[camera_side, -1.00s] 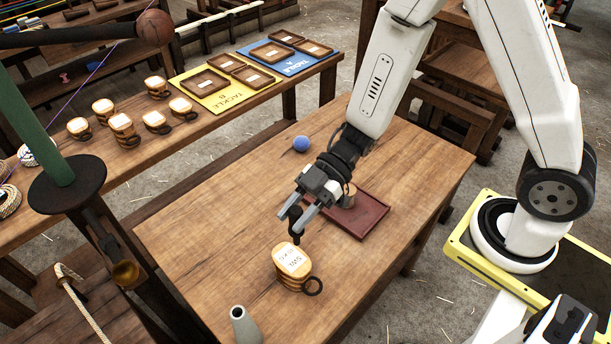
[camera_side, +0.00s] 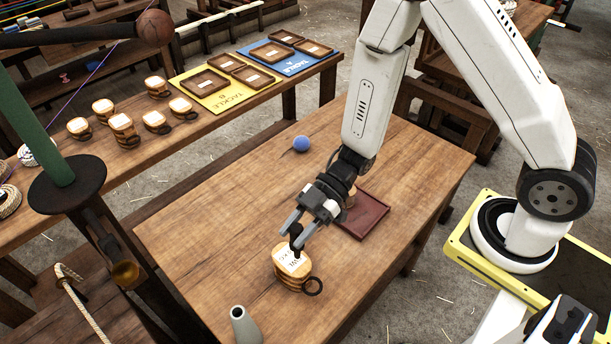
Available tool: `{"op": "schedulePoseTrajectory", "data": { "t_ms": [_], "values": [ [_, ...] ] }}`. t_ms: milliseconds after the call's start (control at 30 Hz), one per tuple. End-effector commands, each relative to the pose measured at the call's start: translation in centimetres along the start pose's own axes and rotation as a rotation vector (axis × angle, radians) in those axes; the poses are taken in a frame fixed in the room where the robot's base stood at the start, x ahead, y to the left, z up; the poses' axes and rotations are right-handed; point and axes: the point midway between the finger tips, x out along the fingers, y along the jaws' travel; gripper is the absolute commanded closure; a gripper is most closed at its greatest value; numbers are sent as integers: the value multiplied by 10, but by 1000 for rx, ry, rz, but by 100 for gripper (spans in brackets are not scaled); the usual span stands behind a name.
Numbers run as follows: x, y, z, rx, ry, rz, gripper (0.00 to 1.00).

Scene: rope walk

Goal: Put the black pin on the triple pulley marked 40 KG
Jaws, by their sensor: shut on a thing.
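My gripper (camera_side: 293,238) is shut on the black pin (camera_side: 296,234), which hangs upright with its dark knob between the fingers. Directly below is a wooden pulley block (camera_side: 292,279) with stacked layers, a white label on top and a dark ring at its right side. The pin's lower end overlaps the label in the side view; I cannot tell whether it touches. The label's writing is partly covered and too small to read surely.
A dark red tray (camera_side: 373,218) lies behind the gripper, with a tan item partly hidden there. A blue ball (camera_side: 301,144) and a grey cone (camera_side: 243,326) stand on the table. Several labelled pulleys and trays sit on the back bench (camera_side: 220,135). The table's left part is clear.

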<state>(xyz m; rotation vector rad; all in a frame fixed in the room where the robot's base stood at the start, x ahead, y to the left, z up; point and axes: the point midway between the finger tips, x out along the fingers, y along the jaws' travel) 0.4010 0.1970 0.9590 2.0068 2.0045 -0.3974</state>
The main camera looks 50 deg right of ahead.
Motion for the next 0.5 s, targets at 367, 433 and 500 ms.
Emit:
{"op": "schedulePoseTrajectory", "data": {
  "t_ms": [367, 433, 500],
  "values": [
    [10, 0, 25, 1, 1, 1, 100],
    [11, 0, 27, 1, 1, 0, 100],
    [11, 0, 27, 0, 1, 1, 100]
  ]
}}
